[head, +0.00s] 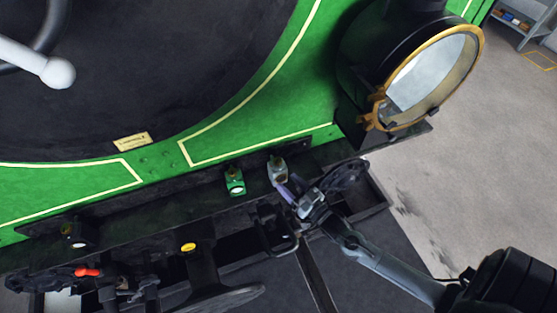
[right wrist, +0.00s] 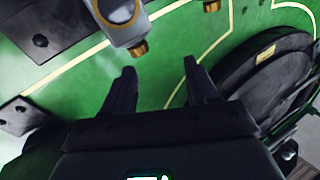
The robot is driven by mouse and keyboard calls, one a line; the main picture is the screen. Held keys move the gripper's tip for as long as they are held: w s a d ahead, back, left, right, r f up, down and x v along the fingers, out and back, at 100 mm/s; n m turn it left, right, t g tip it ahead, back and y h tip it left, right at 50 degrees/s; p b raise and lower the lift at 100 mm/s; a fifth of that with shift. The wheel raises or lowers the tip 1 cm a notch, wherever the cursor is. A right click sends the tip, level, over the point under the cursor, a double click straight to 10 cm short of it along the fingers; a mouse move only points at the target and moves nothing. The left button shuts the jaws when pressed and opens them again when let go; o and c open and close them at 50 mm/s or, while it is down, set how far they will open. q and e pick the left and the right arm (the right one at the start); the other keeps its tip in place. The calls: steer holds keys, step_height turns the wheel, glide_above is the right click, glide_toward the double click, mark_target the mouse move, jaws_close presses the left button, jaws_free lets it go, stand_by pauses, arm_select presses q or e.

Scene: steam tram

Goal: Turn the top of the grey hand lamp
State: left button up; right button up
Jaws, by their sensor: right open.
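The grey hand lamp (head: 278,174) stands on the dark ledge below the green front, right of a green lamp. In the right wrist view the grey lamp (right wrist: 122,28) is at the top, with a brass knob (right wrist: 139,49) on it. My right gripper (head: 285,192) is close to the lamp in the head view, partly overlapping its lower edge. In the right wrist view its two fingers (right wrist: 161,78) are apart with nothing between them. The lamp is beyond the fingertips, up and to the left. My left gripper is not in view.
The green lamp (head: 235,183) stands just left of the grey one. A large brass-rimmed headlamp (head: 432,80) is at the upper right. A yellow-topped buffer (head: 189,248) and a red part (head: 88,271) are lower left. Open floor (head: 460,170) lies at right.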

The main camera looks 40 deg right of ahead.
mark_target(277, 160)
steer(key=d+n+g+y, duration=0.1)
steer(key=d+n+y, duration=0.1)
steer(key=d+n, duration=0.25)
steer(key=shift+m, duration=0.35)
steer(key=w, duration=0.3)
steer(key=w+a, duration=0.1)
steer(key=w, duration=0.3)
steer(key=w+p, duration=0.1)
steer(key=w, duration=0.2)
steer(key=shift+w+a+r, duration=0.15)
steer(key=shift+a+r, duration=0.15)
steer(key=c, duration=1)
steer(key=shift+o, duration=0.2)
